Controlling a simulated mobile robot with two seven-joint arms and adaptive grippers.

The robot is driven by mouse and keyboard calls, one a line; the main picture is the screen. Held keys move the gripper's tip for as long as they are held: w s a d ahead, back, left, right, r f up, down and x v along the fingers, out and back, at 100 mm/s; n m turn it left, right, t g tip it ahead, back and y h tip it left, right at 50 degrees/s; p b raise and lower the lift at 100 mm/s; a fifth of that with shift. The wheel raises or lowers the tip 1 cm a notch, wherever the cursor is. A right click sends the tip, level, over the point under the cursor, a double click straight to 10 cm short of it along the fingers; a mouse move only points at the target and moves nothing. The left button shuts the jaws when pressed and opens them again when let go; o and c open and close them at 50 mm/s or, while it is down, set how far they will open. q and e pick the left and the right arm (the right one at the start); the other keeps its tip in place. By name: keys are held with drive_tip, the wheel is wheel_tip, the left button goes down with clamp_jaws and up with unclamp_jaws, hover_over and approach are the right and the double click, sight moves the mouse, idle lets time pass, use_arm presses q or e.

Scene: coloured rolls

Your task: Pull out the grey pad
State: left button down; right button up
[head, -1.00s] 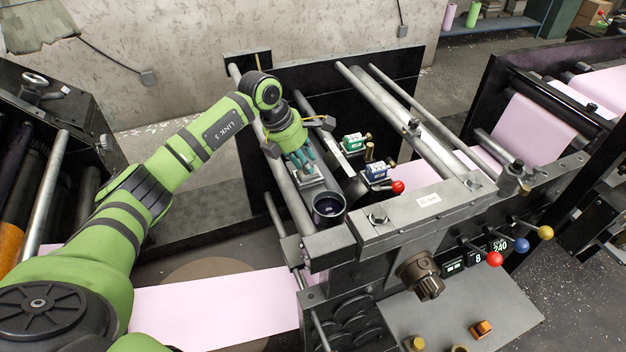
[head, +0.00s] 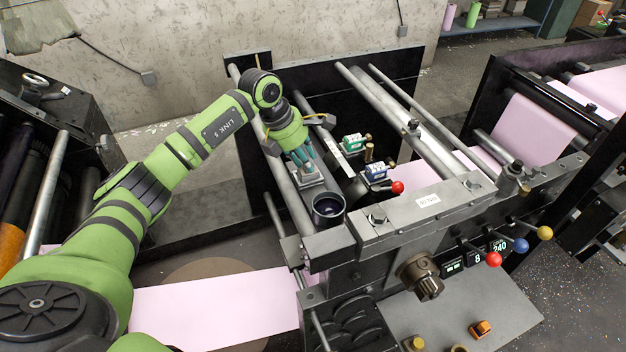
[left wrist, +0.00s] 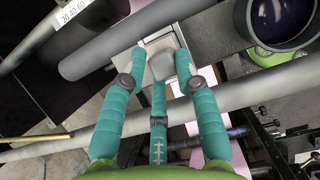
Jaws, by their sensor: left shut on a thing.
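The grey pad (left wrist: 162,66) is a small, rounded grey block between the teal fingertips of my left gripper (left wrist: 160,58) in the left wrist view. The gripper is shut on it, with one finger on each side and a third finger below it in the picture. The pad sits at a grey metal holder (left wrist: 158,42); I cannot tell whether it is clear of it. In the head view my left gripper (head: 304,158) points down over the machine's near rail, and its fingers hide most of the pad. My right gripper is not in view.
A dark round cup (head: 329,207) stands close to the gripper. Green (head: 353,143) and blue (head: 376,172) labelled blocks lie to its right, beside a red knob (head: 397,187). Steel rollers (head: 420,120) cross the machine. Pink paper (head: 215,308) runs below my arm.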

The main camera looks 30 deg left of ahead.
use_arm(q)
drive_tip(key=shift+d+r+p, duration=0.2)
drive_tip(key=shift+r, duration=0.3)
drive_tip(key=shift+d+r+p, duration=0.2)
drive_tip(key=shift+r, duration=0.25)
drive_tip(key=shift+a+r+p, duration=0.25)
drive_tip(key=shift+r+p, duration=0.15)
drive_tip(key=shift+r, duration=0.2)
drive_tip(key=shift+r+p, duration=0.3)
drive_tip(key=shift+r, duration=0.2)
